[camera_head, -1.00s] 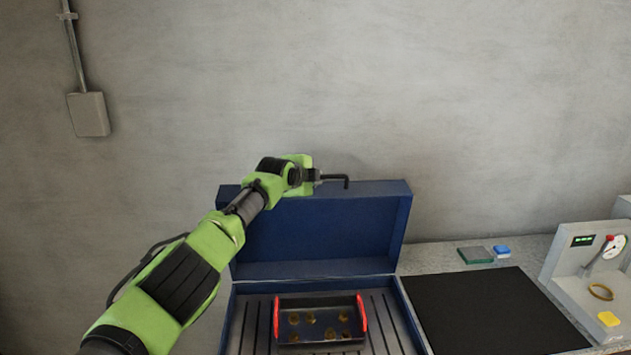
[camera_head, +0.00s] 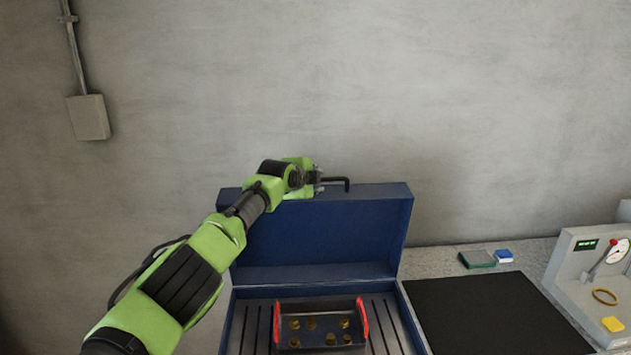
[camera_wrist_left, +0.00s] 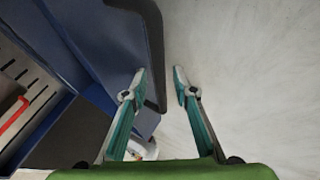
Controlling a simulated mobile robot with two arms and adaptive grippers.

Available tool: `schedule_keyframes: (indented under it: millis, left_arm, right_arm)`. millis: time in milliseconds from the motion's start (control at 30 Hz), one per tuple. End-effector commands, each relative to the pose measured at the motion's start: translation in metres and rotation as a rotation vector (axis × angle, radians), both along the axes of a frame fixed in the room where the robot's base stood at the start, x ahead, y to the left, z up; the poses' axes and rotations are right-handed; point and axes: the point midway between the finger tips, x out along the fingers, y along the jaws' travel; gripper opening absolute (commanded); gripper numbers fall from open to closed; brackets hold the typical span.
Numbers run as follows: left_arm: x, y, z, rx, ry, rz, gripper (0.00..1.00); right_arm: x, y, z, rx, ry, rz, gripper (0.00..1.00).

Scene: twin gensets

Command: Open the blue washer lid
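The blue washer lid (camera_head: 325,232) stands raised, close to upright, at the back of the blue washer (camera_head: 232,318). A dark bar handle (camera_head: 340,181) sticks up at the lid's top edge. My left gripper (camera_head: 317,180) is at the left end of this handle. In the left wrist view my left gripper (camera_wrist_left: 162,76) has its two fingers apart. The handle (camera_wrist_left: 155,50) reaches in between the fingertips, close to the left finger, with a gap to the right one. My right gripper is not in view.
Inside the washer sits a dark basket (camera_head: 320,342) with red ends and several brass-coloured pieces. Right of it lie a black mat (camera_head: 490,315), a green-edged pad (camera_head: 477,259), a blue block (camera_head: 503,256) and a grey gauge device (camera_head: 590,270). A grey wall stands behind.

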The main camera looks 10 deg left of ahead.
Motion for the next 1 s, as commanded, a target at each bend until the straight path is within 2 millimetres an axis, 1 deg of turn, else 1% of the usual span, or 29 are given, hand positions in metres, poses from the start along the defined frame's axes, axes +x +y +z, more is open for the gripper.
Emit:
schedule_keyframes:
  millis: [33, 267, 467, 600, 767, 1000]
  left_arm:
    - [0.0, 0.0, 0.0, 0.0, 0.0, 0.0, 0.26]
    - [-0.004, 0.003, 0.005, 0.0, -0.003, -0.002, 0.26]
    - [-0.016, 0.006, 0.011, 0.001, -0.004, -0.002, 0.26]
    - [-0.028, 0.006, 0.012, 0.004, -0.001, -0.002, 0.26]
    - [-0.044, 0.01, 0.02, 0.001, 0.0, -0.002, 0.26]
    - [-0.072, 0.015, 0.033, 0.0, -0.001, -0.001, 0.26]
  right_arm:
    - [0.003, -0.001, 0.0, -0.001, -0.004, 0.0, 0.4]
    - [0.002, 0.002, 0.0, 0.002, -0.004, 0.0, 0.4]
    - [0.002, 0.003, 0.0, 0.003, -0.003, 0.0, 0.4]
    - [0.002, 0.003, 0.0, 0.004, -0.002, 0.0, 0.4]
    - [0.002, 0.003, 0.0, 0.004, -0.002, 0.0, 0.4]
    - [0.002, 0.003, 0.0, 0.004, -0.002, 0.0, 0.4]
